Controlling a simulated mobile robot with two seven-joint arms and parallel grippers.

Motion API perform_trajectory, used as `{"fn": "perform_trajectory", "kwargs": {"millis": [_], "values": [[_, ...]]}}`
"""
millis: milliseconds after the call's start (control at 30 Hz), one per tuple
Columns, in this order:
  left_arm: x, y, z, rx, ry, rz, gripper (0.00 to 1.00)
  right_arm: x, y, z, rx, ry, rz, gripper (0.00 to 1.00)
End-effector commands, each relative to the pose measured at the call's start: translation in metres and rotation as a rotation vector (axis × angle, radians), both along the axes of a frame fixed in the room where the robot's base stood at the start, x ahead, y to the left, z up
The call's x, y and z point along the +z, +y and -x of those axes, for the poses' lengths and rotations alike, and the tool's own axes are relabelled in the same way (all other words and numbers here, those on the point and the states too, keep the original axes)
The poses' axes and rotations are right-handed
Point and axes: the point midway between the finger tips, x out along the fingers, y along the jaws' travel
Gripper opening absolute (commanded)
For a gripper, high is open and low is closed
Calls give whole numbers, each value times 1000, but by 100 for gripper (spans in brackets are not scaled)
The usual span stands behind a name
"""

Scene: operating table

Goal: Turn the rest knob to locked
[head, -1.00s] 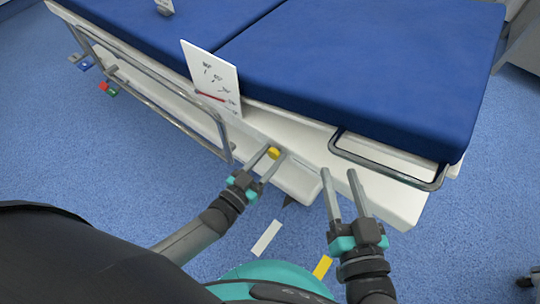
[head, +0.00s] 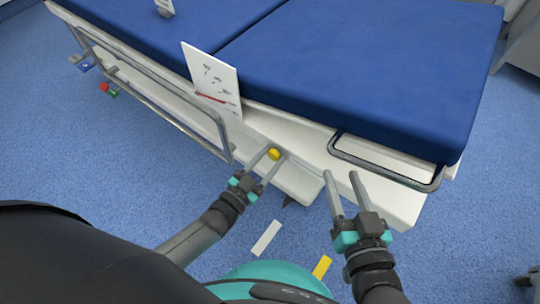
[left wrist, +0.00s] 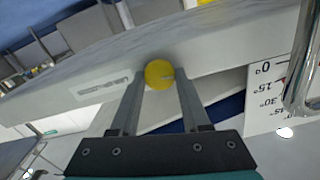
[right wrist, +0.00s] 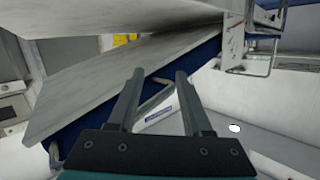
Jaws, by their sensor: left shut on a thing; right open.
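The yellow rest knob (head: 273,154) sits on the side of the white table frame, below the blue mattress. It also shows in the left wrist view (left wrist: 159,74), between the fingertips, with a thin mark on its face. My left gripper (head: 270,162) is shut on the knob, one finger on each side. My right gripper (head: 341,176) is open and empty, in front of the frame's right part.
A white angle card (head: 211,80) with a red pointer stands at the mattress edge. Metal side rails flank the knob, one at left (head: 165,112) and one at right (head: 385,172). Blue floor (head: 130,190) is free at left.

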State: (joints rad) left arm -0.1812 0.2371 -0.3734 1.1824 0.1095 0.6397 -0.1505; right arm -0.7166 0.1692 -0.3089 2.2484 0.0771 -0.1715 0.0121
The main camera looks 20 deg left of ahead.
Motion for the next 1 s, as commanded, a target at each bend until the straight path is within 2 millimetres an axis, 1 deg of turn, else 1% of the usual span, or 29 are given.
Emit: {"fn": "perform_trajectory", "kwargs": {"millis": [300,500,1000], "values": [[-1,-1,1,2,-97,-279,0,-6,-8,-2,1,95,60,50],[-2,-1,1,1,-163,-458,0,-9,-10,-2,0,127,79,50],[-4,-2,2,0,-323,-902,0,-9,-10,-3,0,124,79,50]]}}
